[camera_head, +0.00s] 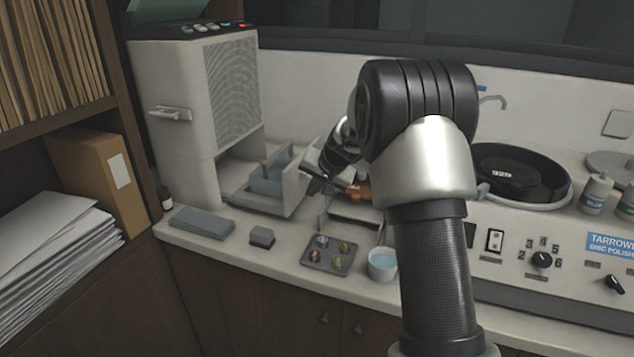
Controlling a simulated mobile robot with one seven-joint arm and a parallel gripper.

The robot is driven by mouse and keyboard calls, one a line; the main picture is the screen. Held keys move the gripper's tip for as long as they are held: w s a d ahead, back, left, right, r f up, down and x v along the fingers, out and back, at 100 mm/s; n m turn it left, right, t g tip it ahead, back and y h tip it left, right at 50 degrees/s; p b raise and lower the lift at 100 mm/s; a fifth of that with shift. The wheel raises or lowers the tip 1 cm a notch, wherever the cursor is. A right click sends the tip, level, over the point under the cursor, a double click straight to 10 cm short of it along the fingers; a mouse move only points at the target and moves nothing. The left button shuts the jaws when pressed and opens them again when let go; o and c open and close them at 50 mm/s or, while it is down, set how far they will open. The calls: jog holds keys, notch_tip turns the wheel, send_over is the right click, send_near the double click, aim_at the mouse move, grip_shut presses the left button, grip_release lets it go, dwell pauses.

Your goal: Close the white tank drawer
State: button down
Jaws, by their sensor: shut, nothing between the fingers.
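The white tank drawer (293,190) is pulled out from the lower front of the tall white machine (180,110). A blue-grey tank (268,182) sits inside it. My gripper (360,190) is just right of the drawer's front panel, with its orange-brown finger parts low over the counter. It is shut and holds nothing. My own arm partly hides the hand, and I cannot tell whether it touches the drawer front.
A grey tray with several small round pieces (328,257), a cup of blue liquid (382,265), a small grey block (262,237) and a flat grey slab (202,222) stand along the front counter. A disc polisher (500,240) fills the right side.

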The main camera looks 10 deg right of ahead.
jog(key=w+a, duration=0.1)
jog(key=w+a+f, duration=0.1)
jog(key=w+a, duration=0.1)
jog(key=shift+w+a+f+p, duration=0.25)
jog(key=shift+a+f+p, duration=0.05)
jog(key=shift+a, duration=0.05)
